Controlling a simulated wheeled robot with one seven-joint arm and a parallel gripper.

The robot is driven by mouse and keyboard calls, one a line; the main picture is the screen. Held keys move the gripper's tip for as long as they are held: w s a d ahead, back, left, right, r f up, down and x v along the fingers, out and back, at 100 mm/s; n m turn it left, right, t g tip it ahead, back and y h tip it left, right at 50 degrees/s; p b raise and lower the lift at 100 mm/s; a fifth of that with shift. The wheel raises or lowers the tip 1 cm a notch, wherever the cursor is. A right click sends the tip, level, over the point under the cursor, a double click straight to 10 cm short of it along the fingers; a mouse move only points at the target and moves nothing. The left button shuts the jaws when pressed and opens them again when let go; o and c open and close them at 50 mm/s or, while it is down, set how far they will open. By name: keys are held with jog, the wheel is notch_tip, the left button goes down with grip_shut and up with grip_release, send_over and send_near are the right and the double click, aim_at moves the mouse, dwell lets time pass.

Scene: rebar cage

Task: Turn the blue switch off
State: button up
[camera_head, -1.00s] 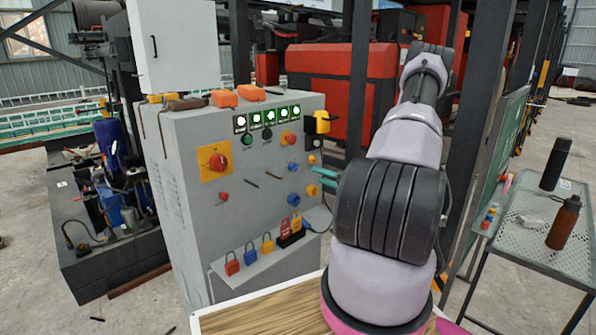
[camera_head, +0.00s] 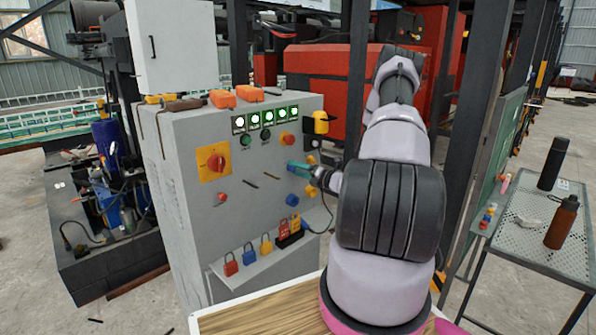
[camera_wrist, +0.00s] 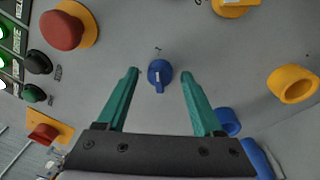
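The blue switch (camera_wrist: 160,74) is a small round knob on the grey panel, with a white mark pointing up-down in the wrist view. My gripper (camera_wrist: 160,78) is open, and its two teal fingers stand to the left and right of the knob with a gap on both sides. I cannot tell how far the fingertips are from the panel. In the head view my gripper (camera_head: 300,169) is at the right part of the panel and largely hides the knob.
Another blue part (camera_wrist: 228,122) lies near the right finger.

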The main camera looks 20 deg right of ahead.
grip_shut()
jog(key=shift+n, duration=0.4)
jog(key=n+h, duration=0.1)
jog(key=n, duration=0.6)
jog(key=n+h, duration=0.1)
jog(key=n, duration=0.7)
jog(key=shift+s+a+r+n, duration=0.1)
jog(key=shift+a+r+n, duration=0.05)
jog(key=shift+n, duration=0.45)
jog(key=shift+o, duration=1)
grip_release()
